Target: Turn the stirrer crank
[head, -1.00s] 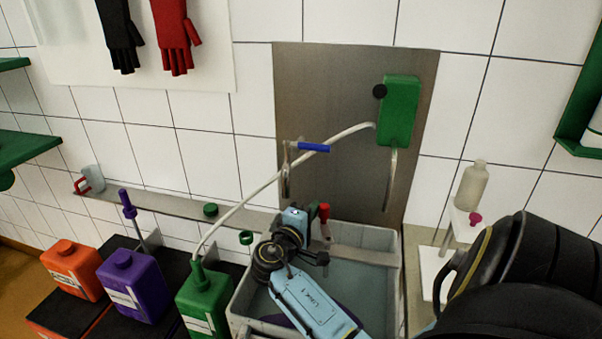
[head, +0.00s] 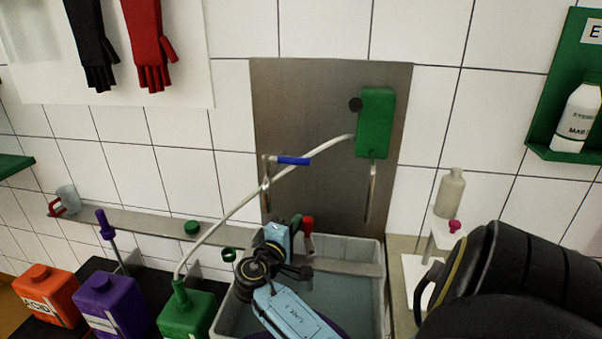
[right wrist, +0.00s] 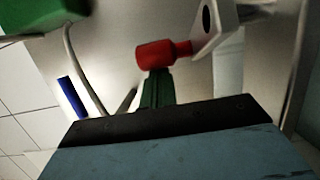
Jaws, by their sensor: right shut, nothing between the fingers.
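A red knob (head: 308,225) stands over the grey basin. In the right wrist view the red knob (right wrist: 158,55) joins a pale metal arm (right wrist: 215,25) with a dark hole, which looks like the crank. My right gripper (head: 297,223) is shut and empty, immediately left of the knob in the head view. In the right wrist view its dark green fingertips (right wrist: 156,88) point at the knob and appear right under it; I cannot tell whether they touch. The stirrer below the crank is hidden. My left gripper is out of view.
The grey basin (head: 378,290) has a metal bar across it. Behind are a steel panel (head: 310,95), a green box (head: 375,122) with a pale hose and a blue handle (head: 293,161). Orange (head: 48,295), purple (head: 110,305) and green (head: 187,312) canisters stand left.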

